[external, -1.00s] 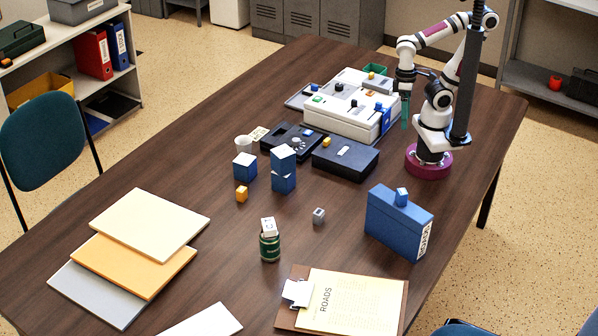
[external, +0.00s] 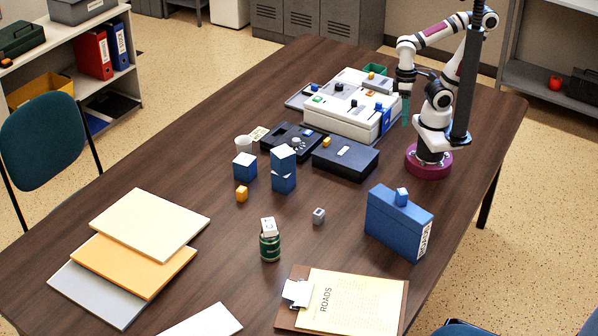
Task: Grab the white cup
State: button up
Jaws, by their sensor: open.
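The white cup (external: 243,144) stands upright on the dark wooden table, left of the black telephone-like device and behind a blue box with a white top. The blue box hides part of its lower side. My gripper (external: 405,110) has teal fingers pointing down beside the right end of the white console. It is open, with nothing seen between its fingers. It is well to the right of the cup and apart from it.
Near the cup are a blue box (external: 245,167), stacked blue boxes (external: 283,170), a black device (external: 283,139) and a small card (external: 258,133). The white console (external: 345,112) and dark box (external: 345,160) lie between cup and gripper. The table's left middle (external: 170,150) is clear.

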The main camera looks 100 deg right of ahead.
jog(key=w+a+m+y, duration=0.2)
jog(key=w+m+y, duration=0.1)
jog(key=w, duration=0.3)
jog(key=m+t, duration=1.3)
jog(key=m, duration=0.9)
send_over(251, 141)
jog(key=s+d, duration=0.3)
jog(key=s, duration=1)
jog(key=f, duration=1.2)
jog(key=shift+s+d+f, duration=0.15)
jog(key=shift+d+f, duration=0.05)
jog(key=shift+f, duration=0.1)
jog(key=x, duration=1.5)
jog(key=shift+d, duration=0.25)
grip_shut()
